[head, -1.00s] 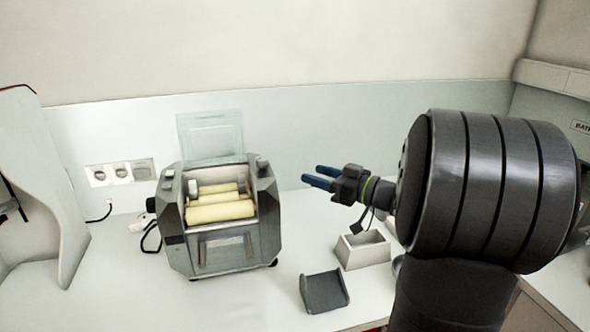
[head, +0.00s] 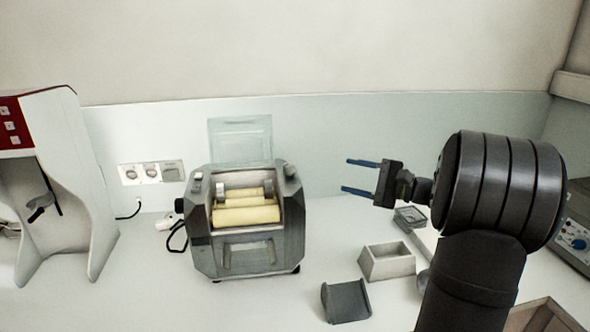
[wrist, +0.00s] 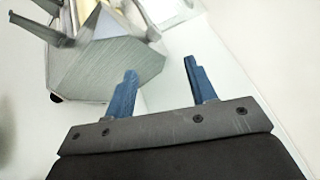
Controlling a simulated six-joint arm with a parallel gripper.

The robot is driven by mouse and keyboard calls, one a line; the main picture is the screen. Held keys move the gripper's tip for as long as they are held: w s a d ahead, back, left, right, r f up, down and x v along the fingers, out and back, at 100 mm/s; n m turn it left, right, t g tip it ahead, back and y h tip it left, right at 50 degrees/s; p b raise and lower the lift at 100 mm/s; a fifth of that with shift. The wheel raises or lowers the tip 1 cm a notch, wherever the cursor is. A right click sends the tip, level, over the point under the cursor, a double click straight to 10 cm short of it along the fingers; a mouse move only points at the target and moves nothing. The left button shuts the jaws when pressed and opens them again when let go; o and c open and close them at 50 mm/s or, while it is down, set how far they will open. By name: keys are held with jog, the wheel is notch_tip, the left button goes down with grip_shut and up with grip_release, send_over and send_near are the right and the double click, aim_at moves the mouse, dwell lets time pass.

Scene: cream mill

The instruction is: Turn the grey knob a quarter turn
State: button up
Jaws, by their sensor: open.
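The cream mill (head: 247,240) is a grey metal box with cream rollers (head: 246,215) and a raised clear lid (head: 240,141). A small grey knob (head: 289,170) sits on its top right corner. Another small knob-like part (head: 198,175) is at its top left; I cannot tell for certain which is the task's grey knob. My gripper (head: 347,175) is open and empty, in the air to the right of the mill and apart from it. In the wrist view, my two blue fingers (wrist: 160,66) stand apart, with the mill's side (wrist: 105,68) beyond them.
A light open box (head: 387,263) and a dark grey scoop-like tray (head: 346,302) lie right of the mill. A white machine (head: 66,170) stands at left. The air between mill and gripper is clear.

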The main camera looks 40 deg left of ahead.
jog(key=w+m+g, duration=0.1)
jog(key=m, duration=0.4)
jog(key=m+g, duration=0.1)
jog(key=m, duration=0.5)
send_near(295, 172)
jog(key=shift+h, duration=0.3)
jog(key=x, duration=0.3)
jog(key=r+x, duration=0.1)
jog(key=x, duration=0.6)
jog(key=shift+r, duration=0.25)
jog(key=shift+w, duration=0.1)
jog(key=c, duration=1)
jog(key=shift+o, duration=0.2)
jog(key=shift+m, duration=0.3)
